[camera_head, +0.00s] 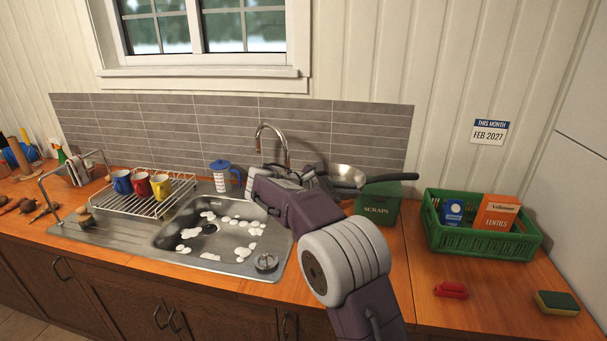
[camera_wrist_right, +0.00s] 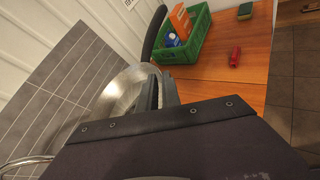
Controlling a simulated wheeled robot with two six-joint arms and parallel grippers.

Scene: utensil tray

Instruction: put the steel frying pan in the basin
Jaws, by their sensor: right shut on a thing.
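The steel frying pan (camera_head: 345,174) has a shiny bowl and a long dark handle (camera_head: 392,178) pointing right. My right gripper (camera_head: 322,178) is shut on the pan at its near side; my own arm hides part of the contact. In the right wrist view the pan (camera_wrist_right: 118,92) lies beside the fingers (camera_wrist_right: 160,92), with its handle (camera_wrist_right: 153,32) pointing up. The pan appears raised, to the right of the tap and near the green scraps bin. The basin (camera_head: 165,238) is a steel sink with white suds, left of my arm. My left gripper is not in view.
The tap (camera_head: 285,150) stands behind the basin. A blue-lidded container (camera_head: 221,178) and a dish rack (camera_head: 135,203) with mugs stand left of it. The green scraps bin (camera_head: 378,209), a green crate (camera_head: 480,245), a red object (camera_head: 451,290) and a sponge (camera_head: 557,303) are right.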

